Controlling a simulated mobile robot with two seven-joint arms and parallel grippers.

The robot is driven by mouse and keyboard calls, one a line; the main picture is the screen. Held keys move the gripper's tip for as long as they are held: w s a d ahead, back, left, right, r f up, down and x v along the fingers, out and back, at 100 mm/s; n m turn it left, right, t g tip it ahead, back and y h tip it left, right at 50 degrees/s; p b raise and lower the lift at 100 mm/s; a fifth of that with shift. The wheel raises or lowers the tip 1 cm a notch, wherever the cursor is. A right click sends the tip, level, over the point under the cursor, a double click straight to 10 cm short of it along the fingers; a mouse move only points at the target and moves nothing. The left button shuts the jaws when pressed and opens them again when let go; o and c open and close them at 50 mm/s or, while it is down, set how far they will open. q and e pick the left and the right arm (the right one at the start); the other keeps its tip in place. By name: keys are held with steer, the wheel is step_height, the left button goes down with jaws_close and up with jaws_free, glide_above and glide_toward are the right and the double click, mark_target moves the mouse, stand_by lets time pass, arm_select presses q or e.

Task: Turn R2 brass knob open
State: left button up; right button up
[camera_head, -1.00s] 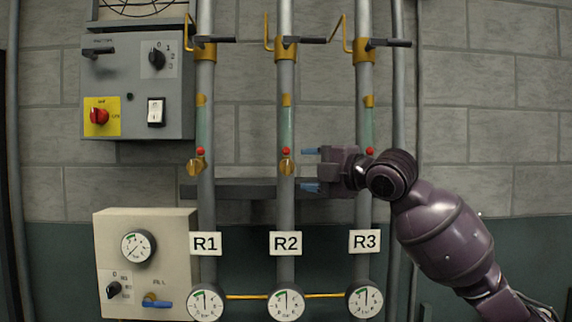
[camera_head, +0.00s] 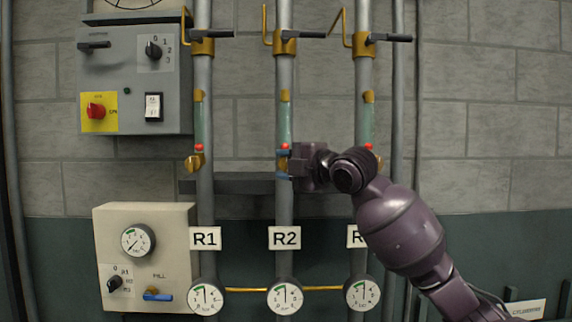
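The R2 pipe stands in the middle, with its label (camera_head: 285,238) below. Its brass knob (camera_head: 284,163), under a red dot (camera_head: 284,147), is mostly hidden by my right gripper. The knob's turn angle cannot be made out. My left gripper is not in view.
The R1 pipe with its brass knob (camera_head: 194,162) stands to the left. My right arm covers part of the R3 label (camera_head: 352,238). Pressure gauges, such as the R2 gauge (camera_head: 285,298), sit below. A grey control box (camera_head: 134,70) and a cream fill panel (camera_head: 170,225) are at left.

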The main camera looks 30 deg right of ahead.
steer(key=c, duration=0.4)
